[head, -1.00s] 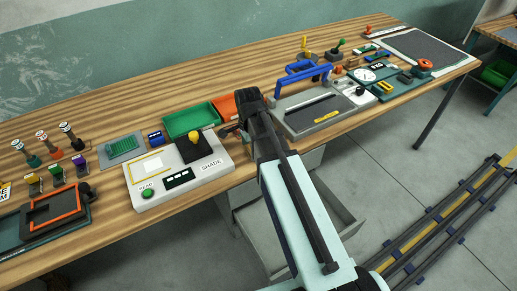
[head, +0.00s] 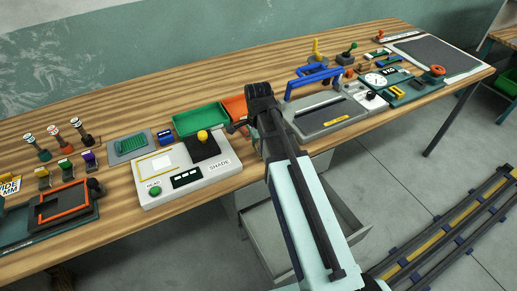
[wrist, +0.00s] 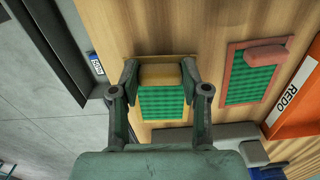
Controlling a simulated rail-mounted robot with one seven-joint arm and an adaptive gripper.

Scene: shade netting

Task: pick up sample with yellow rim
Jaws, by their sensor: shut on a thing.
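The sample with the yellow rim (wrist: 162,104) is a green woven swatch with a yellow edge and a raised yellow tab, in the middle of the wrist view. My gripper (wrist: 161,76) is shut on its tab, one finger on each side. I cannot tell whether the sample touches the wooden top or is just above it. In the head view my gripper (head: 239,126) is mostly hidden behind my arm, and the sample cannot be made out there.
A similar green sample with a red rim (wrist: 229,73) lies to the right in the wrist view, beside the orange REDO tray (wrist: 304,65). In the head view a green tray (head: 200,119) and a white SHADE console (head: 185,178) stand left of my arm. A grey-bedded device (head: 320,116) stands to the right.

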